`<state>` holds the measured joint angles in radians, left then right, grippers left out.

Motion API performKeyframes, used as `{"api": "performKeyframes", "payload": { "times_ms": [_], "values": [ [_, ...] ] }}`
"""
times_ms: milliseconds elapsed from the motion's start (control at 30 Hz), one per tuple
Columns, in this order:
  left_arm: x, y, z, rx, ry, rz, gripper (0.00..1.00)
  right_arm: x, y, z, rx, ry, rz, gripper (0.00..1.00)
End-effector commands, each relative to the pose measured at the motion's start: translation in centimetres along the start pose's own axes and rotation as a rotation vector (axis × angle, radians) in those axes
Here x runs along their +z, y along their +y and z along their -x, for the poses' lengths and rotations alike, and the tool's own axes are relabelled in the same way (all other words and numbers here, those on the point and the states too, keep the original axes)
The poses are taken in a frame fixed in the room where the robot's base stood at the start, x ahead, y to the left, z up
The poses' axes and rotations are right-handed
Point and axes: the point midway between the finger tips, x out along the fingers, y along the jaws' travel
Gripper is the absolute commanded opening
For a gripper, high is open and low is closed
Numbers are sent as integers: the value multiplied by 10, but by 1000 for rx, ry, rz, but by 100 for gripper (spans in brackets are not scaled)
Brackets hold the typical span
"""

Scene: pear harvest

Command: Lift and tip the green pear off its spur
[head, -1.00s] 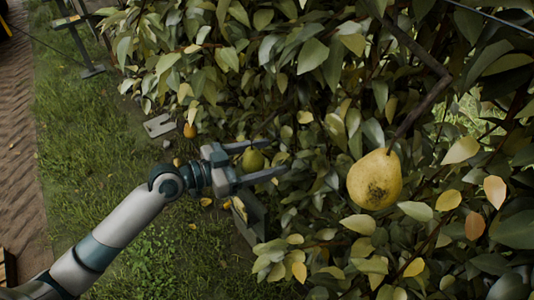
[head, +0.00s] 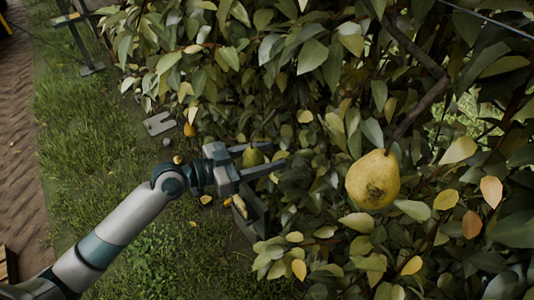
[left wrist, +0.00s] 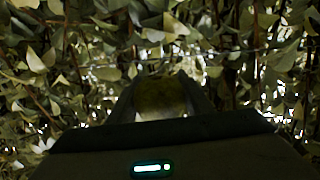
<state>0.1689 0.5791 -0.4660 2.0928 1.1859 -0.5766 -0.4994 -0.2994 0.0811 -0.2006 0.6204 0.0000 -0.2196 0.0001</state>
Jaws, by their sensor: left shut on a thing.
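The green pear (head: 253,158) hangs at the left side of the foliage in the head view, partly hidden by the fingers. My left gripper (head: 266,157) reaches in from the left, with one finger on either side of the pear, and is shut on it. In the left wrist view, the dark green pear (left wrist: 160,97) fills the gap between the two fingers. Its stem and spur cannot be made out clearly among the leaves. My right gripper is in neither view.
A large yellow pear (head: 372,180) with a dark blemish hangs from a bare branch (head: 422,106) to the right. Dense leaves surround the fingers. A grey box-like object (head: 250,215) stands below the gripper. Open grass (head: 95,150) lies to the left.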

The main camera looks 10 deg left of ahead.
Motion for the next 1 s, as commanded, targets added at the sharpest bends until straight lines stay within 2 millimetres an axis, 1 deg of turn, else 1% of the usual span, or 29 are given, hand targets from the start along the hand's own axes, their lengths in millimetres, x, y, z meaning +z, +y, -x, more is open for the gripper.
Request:
{"api": "performKeyframes", "payload": {
  "times_ms": [33,433,1000],
  "values": [
    [-2,1,1,1,-5,9,20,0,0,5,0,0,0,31],
    [0,7,3,13,-38,87,20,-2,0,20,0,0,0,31],
    [1,8,4,16,-46,107,20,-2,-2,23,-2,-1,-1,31]
  ]
}}
